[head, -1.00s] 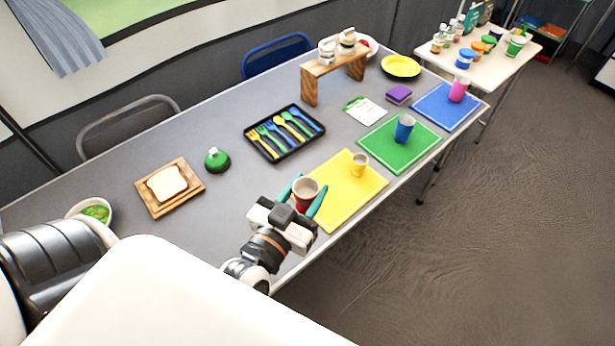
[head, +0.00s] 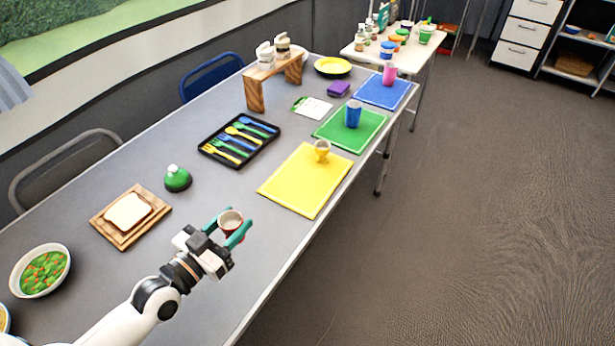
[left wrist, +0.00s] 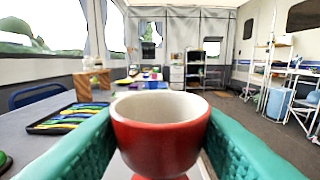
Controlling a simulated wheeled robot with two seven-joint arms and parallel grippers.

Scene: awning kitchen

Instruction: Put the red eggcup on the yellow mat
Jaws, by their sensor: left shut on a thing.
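My left gripper (head: 229,228) is shut on the red eggcup (head: 231,222), with its green fingers on either side of the cup. The eggcup also shows large and upright in the left wrist view (left wrist: 160,130), its white inside empty; its foot is cut off at the picture's bottom. The yellow mat (head: 293,190) lies on the table, ahead of the gripper and to its right in the head view. A yellow eggcup (head: 322,151) stands near the mat's far corner. The held eggcup is apart from the mat. My right gripper is not in view.
A black cutlery tray (head: 240,141) lies left of the yellow mat, and a green mat (head: 364,137) with a blue cup (head: 353,114) lies beyond it. A green bottle-like item (head: 177,179) and a bread board (head: 112,233) are at left. Most of the yellow mat is bare.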

